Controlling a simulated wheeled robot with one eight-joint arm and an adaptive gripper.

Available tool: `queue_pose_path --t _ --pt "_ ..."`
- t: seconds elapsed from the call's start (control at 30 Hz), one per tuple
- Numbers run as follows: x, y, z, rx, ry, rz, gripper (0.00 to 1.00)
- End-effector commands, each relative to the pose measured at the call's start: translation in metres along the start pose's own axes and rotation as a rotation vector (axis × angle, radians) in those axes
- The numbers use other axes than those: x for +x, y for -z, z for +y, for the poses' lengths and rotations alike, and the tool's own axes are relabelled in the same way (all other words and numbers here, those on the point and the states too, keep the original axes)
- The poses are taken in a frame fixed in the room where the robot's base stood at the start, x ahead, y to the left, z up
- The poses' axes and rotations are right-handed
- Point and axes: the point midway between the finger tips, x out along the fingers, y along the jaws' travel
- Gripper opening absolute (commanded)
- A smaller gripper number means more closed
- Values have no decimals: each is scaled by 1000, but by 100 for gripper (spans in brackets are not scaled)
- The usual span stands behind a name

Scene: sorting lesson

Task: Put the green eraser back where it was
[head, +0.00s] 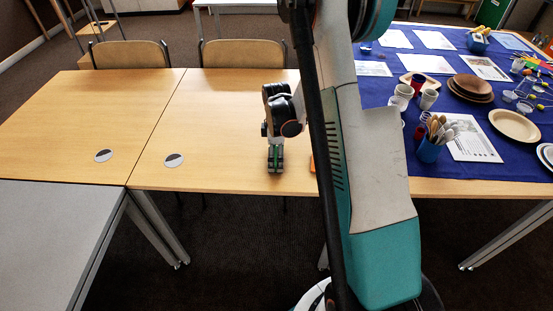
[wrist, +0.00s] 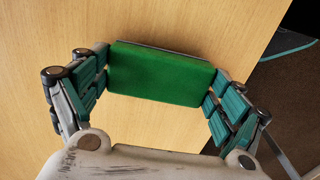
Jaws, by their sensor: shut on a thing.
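The green eraser (wrist: 160,75) is a green block with a thin grey edge at its far side in the wrist view. My gripper (wrist: 160,82) is shut on it, with one finger pressed to each short end. In the head view my gripper (head: 276,165) points down near the front edge of the wooden table (head: 225,115), and a little green (head: 276,155) shows between the fingers. I cannot tell whether the eraser touches the tabletop.
Two grey-and-white discs (head: 104,156) (head: 174,160) lie left of my gripper. An orange thing (head: 312,163) is partly hidden behind my arm. A blue cloth (head: 472,178) with cups, plates and papers covers the right. The left wooden tabletop is mostly clear.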

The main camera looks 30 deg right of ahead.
Motion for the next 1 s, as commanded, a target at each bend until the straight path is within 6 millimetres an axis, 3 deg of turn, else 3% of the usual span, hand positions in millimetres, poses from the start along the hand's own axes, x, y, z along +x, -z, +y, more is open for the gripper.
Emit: queue_pose_path --t 0.07,0.43,0.47,0.5,1.0 --pt "8 0 0 0 0 0 63" --pt "11 0 0 0 0 0 63" --pt "10 0 0 0 0 0 93" --pt "10 0 0 0 0 0 100" --pt "6 0 0 0 0 0 100"
